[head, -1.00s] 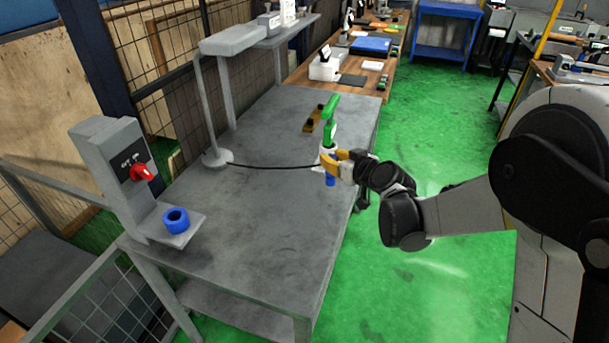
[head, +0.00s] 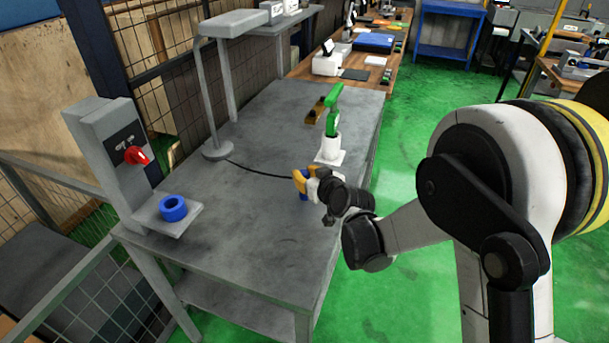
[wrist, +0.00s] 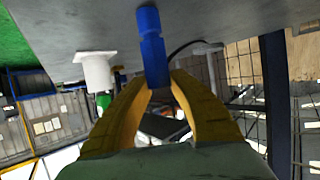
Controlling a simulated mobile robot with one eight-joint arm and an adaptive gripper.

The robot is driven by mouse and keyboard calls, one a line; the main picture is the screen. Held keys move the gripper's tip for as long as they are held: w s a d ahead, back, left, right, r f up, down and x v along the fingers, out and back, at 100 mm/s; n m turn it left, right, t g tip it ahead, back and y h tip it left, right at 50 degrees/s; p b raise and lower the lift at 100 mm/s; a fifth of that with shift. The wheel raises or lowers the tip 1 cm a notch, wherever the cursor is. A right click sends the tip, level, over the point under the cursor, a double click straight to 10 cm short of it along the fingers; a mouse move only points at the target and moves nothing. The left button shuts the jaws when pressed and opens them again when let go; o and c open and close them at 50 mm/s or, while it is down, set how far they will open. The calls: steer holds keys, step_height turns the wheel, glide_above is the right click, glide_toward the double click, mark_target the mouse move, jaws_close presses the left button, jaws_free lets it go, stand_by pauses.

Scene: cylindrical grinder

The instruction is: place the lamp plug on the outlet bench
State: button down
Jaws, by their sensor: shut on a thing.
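The blue lamp plug (wrist: 152,45) is held between the yellow fingers of my gripper (wrist: 158,88) in the wrist view. In the head view my gripper (head: 304,182) is over the right part of the grey bench (head: 245,225), with a bit of the blue plug (head: 303,192) showing. The fingers hide part of it, and its exact height above the top is unclear. A black cord (head: 258,171) runs from the plug to the grey lamp (head: 217,150) at the back left of the bench.
A grey switch box (head: 115,145) with a red knob (head: 136,155) stands at the bench's left end. A blue ring (head: 173,208) sits on its small shelf. A white holder with a green-handled tool (head: 331,148) stands behind my gripper. The bench's front middle is clear.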

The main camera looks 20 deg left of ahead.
steer(key=shift+f, duration=0.1)
steer(key=c, duration=1.6)
jaws_free()
steer(key=shift+f, duration=0.1)
steer(key=o, duration=0.4)
steer(key=shift+c, duration=0.2)
